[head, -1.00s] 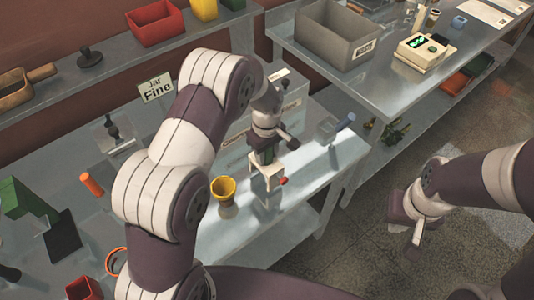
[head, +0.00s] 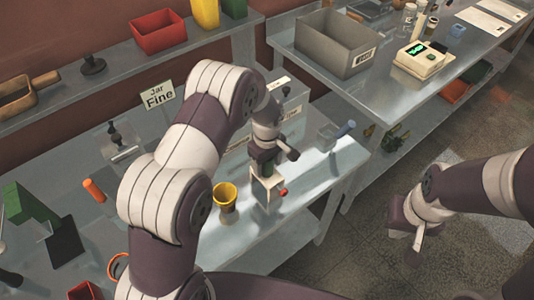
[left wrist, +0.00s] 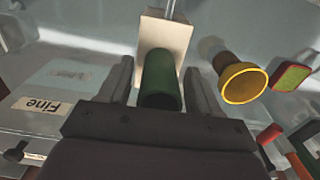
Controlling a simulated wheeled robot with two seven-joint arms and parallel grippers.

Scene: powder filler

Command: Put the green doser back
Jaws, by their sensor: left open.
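The green doser (left wrist: 161,80) is a green cylinder at the white holder (left wrist: 165,35) in the left wrist view. It lies between the two fingers of my left gripper (left wrist: 160,90), with a visible gap on each side. In the head view the doser (head: 268,167) is partly hidden by my left gripper (head: 266,158), just above the white holder (head: 266,188) with a red knob. My left gripper is open. How deeply the doser sits in the holder is unclear. My right gripper (head: 417,240) hangs over the floor, away from the tables, its fingers too unclear to judge.
A yellow-rimmed cup (head: 226,196) stands close left of the holder. A grey box labelled Fine (left wrist: 55,95) is nearby. A grey bin (head: 335,45) and a scale (head: 424,58) are on the right table.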

